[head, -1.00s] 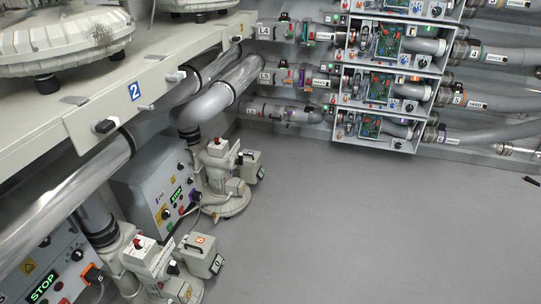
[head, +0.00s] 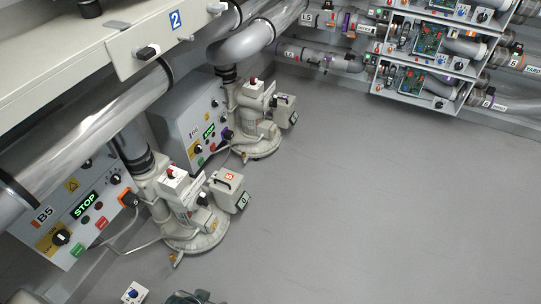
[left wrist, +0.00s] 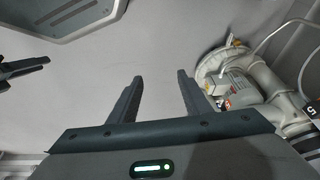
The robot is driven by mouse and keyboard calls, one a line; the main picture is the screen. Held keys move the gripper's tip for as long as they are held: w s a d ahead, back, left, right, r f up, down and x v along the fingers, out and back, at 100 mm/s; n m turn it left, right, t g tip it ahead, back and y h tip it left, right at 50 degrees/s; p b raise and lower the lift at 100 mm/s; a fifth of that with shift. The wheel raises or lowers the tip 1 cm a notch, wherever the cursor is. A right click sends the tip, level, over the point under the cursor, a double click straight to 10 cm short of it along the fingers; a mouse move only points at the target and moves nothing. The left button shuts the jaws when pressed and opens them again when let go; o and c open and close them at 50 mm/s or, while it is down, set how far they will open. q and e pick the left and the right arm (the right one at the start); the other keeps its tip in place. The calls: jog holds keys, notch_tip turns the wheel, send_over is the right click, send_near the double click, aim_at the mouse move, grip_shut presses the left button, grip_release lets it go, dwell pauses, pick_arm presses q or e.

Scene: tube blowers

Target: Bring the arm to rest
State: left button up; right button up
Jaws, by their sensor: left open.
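My left gripper (left wrist: 157,88) shows in the left wrist view with its two dark fingers apart and nothing between them. Grey floor lies beyond the fingers. A pale blower (left wrist: 232,85) is to the right of the fingers, apart from them. A dark finger-like part (left wrist: 24,66) at the left edge of that view looks like part of my right gripper; its opening cannot be told. Neither gripper can be made out clearly in the head view.
In the head view, two blowers (head: 190,205) (head: 256,118) stand beside control boxes (head: 78,213) (head: 190,125) at left. A pale bench (head: 75,55) and large pipes run above them. Equipment racks (head: 425,45) line the back wall. The floor (head: 370,210) at right is clear.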

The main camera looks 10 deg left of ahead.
pick_arm(q)
notch_tip(320, 180, down, 22)
jog(key=s+d+t, duration=0.1)
jog(key=s+d, duration=0.1)
jog(key=shift+s+r+h, duration=0.15)
jog(key=shift+s+h, duration=0.1)
jog(key=shift+h, duration=0.05)
pick_arm(e)
jog(key=shift+w+a+r, duration=0.1)
jog(key=shift+w+r, duration=0.05)
jog(key=shift+w, duration=0.3)
jog(key=shift+s, duration=0.25)
pick_arm(q)
jog(key=shift+w, duration=0.1)
pick_arm(e)
jog(key=shift+a, duration=0.1)
